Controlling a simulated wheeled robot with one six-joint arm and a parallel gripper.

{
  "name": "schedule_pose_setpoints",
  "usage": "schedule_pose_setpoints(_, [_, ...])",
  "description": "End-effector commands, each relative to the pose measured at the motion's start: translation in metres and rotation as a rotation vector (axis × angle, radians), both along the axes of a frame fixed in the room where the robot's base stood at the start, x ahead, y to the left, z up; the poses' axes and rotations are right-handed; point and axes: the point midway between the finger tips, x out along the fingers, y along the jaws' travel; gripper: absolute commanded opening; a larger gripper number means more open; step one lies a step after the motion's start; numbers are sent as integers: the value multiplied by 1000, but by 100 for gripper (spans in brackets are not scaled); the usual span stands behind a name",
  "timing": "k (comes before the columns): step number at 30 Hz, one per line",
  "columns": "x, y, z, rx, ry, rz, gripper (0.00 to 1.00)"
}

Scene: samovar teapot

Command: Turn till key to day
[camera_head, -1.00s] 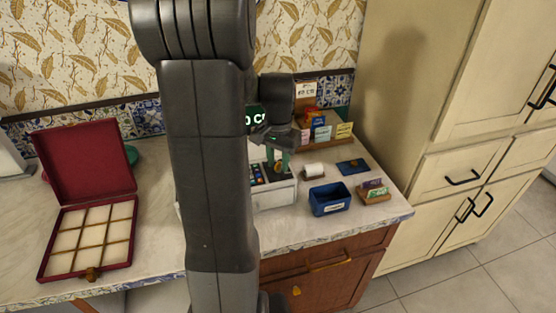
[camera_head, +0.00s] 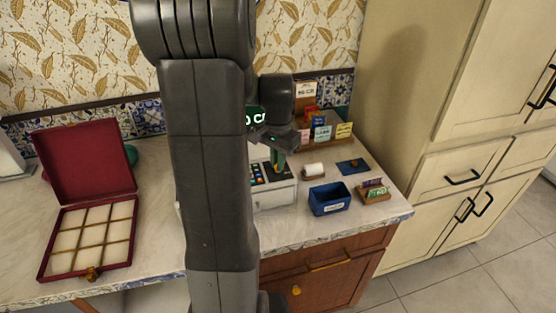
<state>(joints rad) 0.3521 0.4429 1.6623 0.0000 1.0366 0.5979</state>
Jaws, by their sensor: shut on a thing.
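The till (camera_head: 275,196) is a pale grey box with dark and coloured keys on its sloped top and a dark display (camera_head: 255,118) with green characters. It stands on the counter, and my arm hides its left part. My gripper (camera_head: 279,163) points down at the right side of the till's key panel. Its greenish fingers are shut on the till key, of which only a small yellowish bit shows between them. The key's angle and any day mark are too small to read.
A blue bin (camera_head: 329,199), a paper roll (camera_head: 313,170), a small card holder (camera_head: 374,191) and a blue mat (camera_head: 352,166) lie right of the till. A rack of cards (camera_head: 322,130) stands behind. An open red compartment box (camera_head: 88,237) is at the left.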

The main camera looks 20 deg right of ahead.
Motion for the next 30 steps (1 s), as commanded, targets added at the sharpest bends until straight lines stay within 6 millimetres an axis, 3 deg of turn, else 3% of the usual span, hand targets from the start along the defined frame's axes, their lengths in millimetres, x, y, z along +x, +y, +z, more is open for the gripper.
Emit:
schedule_pose_setpoints(18, [1, 0, 1, 0, -1, -494, 0])
schedule_pose_setpoints(30, [1, 0, 1, -1, -3, -670, 0])
